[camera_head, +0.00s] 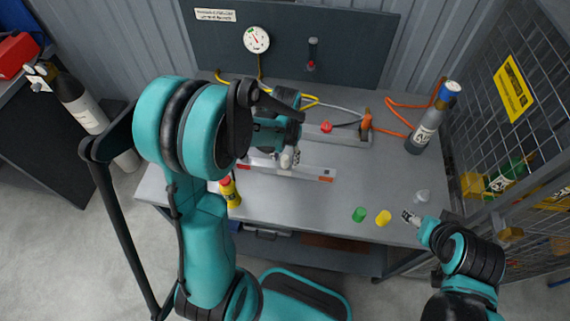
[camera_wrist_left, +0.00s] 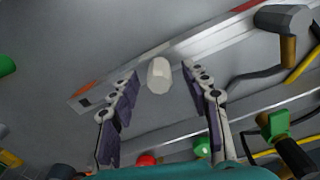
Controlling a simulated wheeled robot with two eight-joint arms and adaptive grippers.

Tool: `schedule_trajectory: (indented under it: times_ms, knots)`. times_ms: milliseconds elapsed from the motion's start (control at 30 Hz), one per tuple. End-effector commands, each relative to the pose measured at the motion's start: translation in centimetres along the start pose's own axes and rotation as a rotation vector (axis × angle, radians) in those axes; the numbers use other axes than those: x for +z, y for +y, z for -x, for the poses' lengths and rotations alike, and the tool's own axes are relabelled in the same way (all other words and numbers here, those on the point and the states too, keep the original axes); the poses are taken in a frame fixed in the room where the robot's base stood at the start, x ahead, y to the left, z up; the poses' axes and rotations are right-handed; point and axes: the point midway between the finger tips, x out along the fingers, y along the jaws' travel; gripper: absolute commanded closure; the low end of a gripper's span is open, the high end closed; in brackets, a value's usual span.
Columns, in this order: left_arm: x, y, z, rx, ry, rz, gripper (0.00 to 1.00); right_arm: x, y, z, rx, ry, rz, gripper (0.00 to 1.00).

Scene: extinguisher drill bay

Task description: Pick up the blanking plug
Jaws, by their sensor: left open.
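A small white plug (camera_wrist_left: 159,75), which looks like the blanking plug, shows in the left wrist view. It lies near a pale metal rail, between and just beyond my left fingertips. My left gripper (camera_wrist_left: 165,85) is open, with one finger on each side of the plug and a visible gap to each. In the head view my left gripper (camera_head: 288,160) hangs over the middle of the bench (camera_head: 270,200), and I cannot make out the plug apart from it. My right gripper (camera_head: 408,216) is low at the bench's front right; its opening is too small to tell.
Green (camera_head: 359,214) and yellow (camera_head: 383,217) caps and a pale piece (camera_head: 421,196) sit near my right gripper. A yellow bottle (camera_head: 230,192) stands at the left front, a grey cylinder (camera_head: 425,125) at the right. Hoses and a gauge (camera_head: 256,40) are at the back.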

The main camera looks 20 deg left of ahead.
Motion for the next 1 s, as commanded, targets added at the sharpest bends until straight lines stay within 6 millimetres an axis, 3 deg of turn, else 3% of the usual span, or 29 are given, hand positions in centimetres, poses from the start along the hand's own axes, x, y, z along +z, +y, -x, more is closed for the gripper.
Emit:
schedule_trajectory:
  times_ms: [233,400,767,1000]
  knots:
    - [0.0,0.0,-0.2,0.0,0.0,0.0,0.55,0.0,0.0,0.0,0.0,0.0,0.0,0.37]
    - [0.0,0.0,-0.2,0.0,0.0,0.0,1.0,0.0,0.0,0.0,0.0,0.0,0.0,0.37]
    - [0.0,0.0,-0.1,0.0,0.001,0.0,1.0,0.0,0.0,0.0,0.0,0.0,0.0,0.37]
    - [0.0,0.0,2.0,0.0,0.0,0.0,1.0,-0.6,0.0,0.8,0.0,0.0,0.0,0.37]
